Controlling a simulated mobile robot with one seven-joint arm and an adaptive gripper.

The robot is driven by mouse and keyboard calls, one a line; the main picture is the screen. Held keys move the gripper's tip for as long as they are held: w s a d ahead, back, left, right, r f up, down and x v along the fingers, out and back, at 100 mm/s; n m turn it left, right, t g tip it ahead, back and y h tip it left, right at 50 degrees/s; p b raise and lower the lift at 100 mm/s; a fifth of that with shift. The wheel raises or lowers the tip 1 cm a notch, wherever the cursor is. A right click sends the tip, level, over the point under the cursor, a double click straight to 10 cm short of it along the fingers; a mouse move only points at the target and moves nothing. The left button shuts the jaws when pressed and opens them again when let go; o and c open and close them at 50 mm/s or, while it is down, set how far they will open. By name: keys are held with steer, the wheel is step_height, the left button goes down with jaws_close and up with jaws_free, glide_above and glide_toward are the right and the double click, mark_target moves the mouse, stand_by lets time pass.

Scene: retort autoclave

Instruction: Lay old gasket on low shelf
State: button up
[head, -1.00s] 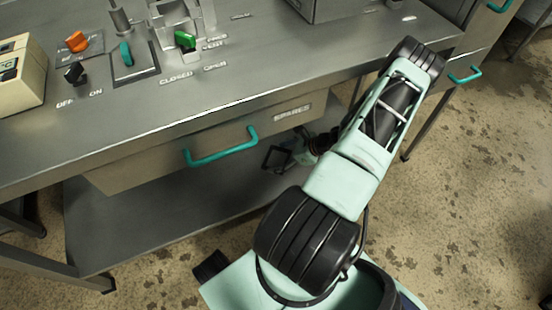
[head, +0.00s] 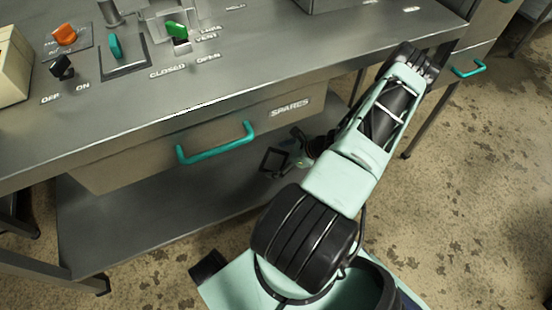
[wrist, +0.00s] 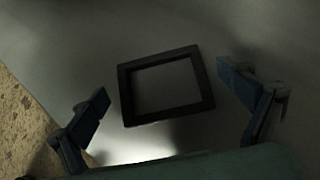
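The old gasket, a black square frame (wrist: 126,95), shows flat in the wrist view over the grey low shelf (wrist: 75,45). It lies between and beyond my gripper's (wrist: 164,86) two fingers, with a gap to each. My gripper is open and empty. In the head view the gasket (head: 264,158) shows just left of my gripper (head: 290,153), under the bench, over the right part of the low shelf (head: 150,222). I cannot tell for sure that its whole underside touches the shelf. My arm hides part of the shelf's right end.
The SPARES drawer (head: 290,108) with its teal handle (head: 217,147) is closed above the shelf. The left part of the shelf is clear. Speckled floor (wrist: 20,120) shows beyond the shelf edge.

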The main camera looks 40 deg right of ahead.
steer(key=shift+r, duration=0.2)
steer(key=p+v, duration=0.4)
steer(key=v, duration=0.8)
